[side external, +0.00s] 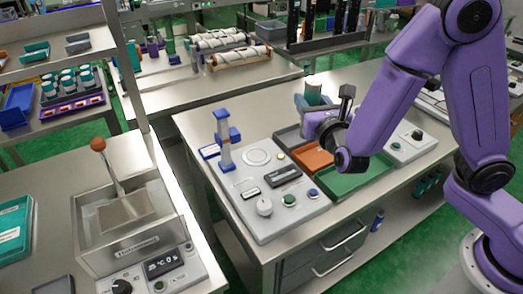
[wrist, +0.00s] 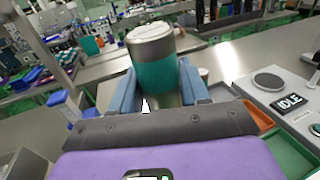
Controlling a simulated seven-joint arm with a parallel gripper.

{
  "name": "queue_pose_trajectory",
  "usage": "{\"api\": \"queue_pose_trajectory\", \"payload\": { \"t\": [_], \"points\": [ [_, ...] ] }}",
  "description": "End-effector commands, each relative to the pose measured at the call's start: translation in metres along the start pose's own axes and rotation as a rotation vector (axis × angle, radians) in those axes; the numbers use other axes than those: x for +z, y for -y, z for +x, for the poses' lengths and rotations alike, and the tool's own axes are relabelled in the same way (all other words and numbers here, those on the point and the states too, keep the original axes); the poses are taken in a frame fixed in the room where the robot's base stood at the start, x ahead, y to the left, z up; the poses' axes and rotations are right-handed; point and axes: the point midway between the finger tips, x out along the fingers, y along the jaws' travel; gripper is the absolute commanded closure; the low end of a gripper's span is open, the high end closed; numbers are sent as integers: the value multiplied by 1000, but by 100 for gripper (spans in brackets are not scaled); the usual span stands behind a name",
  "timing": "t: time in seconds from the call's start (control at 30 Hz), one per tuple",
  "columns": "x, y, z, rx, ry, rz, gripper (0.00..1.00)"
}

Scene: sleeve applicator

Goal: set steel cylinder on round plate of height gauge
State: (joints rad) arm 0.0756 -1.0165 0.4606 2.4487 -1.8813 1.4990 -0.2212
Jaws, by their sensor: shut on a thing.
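My gripper (wrist: 157,90) is shut on a steel cylinder (wrist: 150,40) with a teal band around its lower part. The cylinder also shows in the side view (side external: 313,91), between the blue fingers, held above the back of the bench. Its lower end is hidden by the gripper in the wrist view. The height gauge (side external: 224,140), a white post with blue parts, stands on the left of the grey panel. Its round plate (side external: 257,156) lies to the right of the post and looks bare. My gripper is to the right of and behind the plate, apart from it.
Grey, orange (side external: 312,157) and green (side external: 352,178) trays sit right of the panel, below my arm. A device with an IDLE display (wrist: 290,101) stands further right. A tank (side external: 128,225) is on the left bench.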

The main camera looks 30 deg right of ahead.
Motion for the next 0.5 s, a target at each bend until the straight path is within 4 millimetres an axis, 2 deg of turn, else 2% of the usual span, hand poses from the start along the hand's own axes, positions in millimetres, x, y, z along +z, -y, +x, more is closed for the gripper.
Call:
{"api": "queue_pose_trajectory", "payload": {
  "t": [0.1, 0.27, 0.37, 0.5],
  "points": [
    [6, -16, -12, 70, 3, 1, 100],
    [7, -27, -18, 112, 2, 0, 100],
    [2, -34, -10, 114, 1, -2, 100],
    [-10, -50, 12, 112, 1, -2, 100]
  ]
}}
